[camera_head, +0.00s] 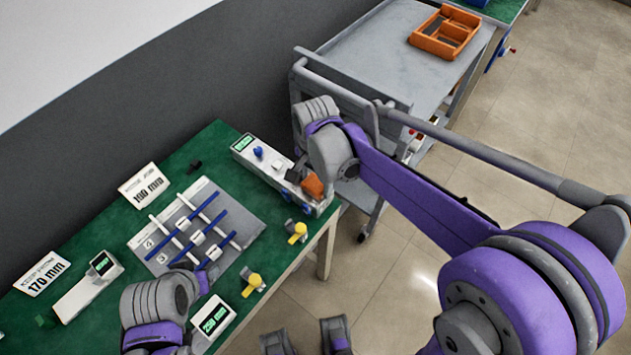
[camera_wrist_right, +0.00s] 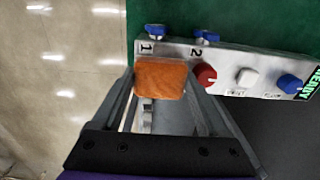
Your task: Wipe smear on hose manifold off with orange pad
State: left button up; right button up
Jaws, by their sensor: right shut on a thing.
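The hose manifold (camera_head: 263,158) is a long pale block with blue knobs and a green display, at the right end of the green bench. In the right wrist view the manifold (camera_wrist_right: 236,75) shows the numbers 1 and 2, a red knob and a white button. My right gripper (camera_head: 305,182) is shut on the orange pad (camera_head: 313,186). The pad (camera_wrist_right: 160,78) is over the manifold's numbered end; I cannot tell if it touches. No smear can be made out. My left arm is at the lower left; its jaws are not clear.
A grey board (camera_head: 240,215) with blue rods lies on the green bench (camera_head: 105,220). Yellow-handled valves (camera_head: 298,230) stand near the front edge. Displays and number cards sit at left. A grey cart (camera_head: 385,50) with an orange tray (camera_head: 421,42) stands behind.

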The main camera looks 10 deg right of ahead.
notch_tip(320, 180, up, 8)
jog(key=p, duration=0.5)
jog(key=shift+w+r, duration=0.1)
jog(key=shift+r, duration=0.1)
pick_arm(q)
notch_tip(320, 180, up, 6)
jog(key=w, duration=0.1)
jog(key=shift+w+r, duration=0.15)
jog(key=shift+w, duration=0.25)
pick_arm(e)
jog(key=shift+f, duration=0.1)
